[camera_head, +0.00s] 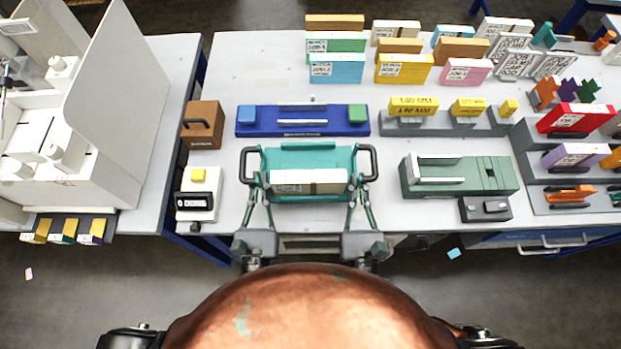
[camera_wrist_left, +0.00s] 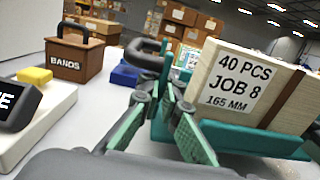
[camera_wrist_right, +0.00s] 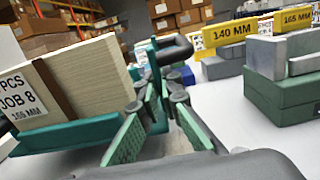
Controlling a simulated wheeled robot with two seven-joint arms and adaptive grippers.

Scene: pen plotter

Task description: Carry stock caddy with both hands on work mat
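The stock caddy (camera_head: 318,160) is a teal tray with a black loop handle at each end. It sits level near the table's front edge. It holds a pale block (camera_head: 308,181) with a brown band, labelled "40 PCS JOB 8 165 MM" in the left wrist view (camera_wrist_left: 235,80). My left gripper (camera_head: 258,192) has its fingers converged on the left handle (camera_wrist_left: 150,55). My right gripper (camera_head: 357,190) has its fingers converged on the right handle (camera_wrist_right: 172,50). Both look shut on the handles. Whether the caddy's underside touches the table is hidden. I cannot single out a work mat.
A blue fixture (camera_head: 270,128) lies just behind the caddy. A green fixture (camera_head: 458,176) stands to the right, a white device (camera_head: 198,195) and a brown "BANDS" box (camera_head: 202,125) to the left. Labelled blocks (camera_head: 336,68) line the back. Narrow clear strips flank the caddy.

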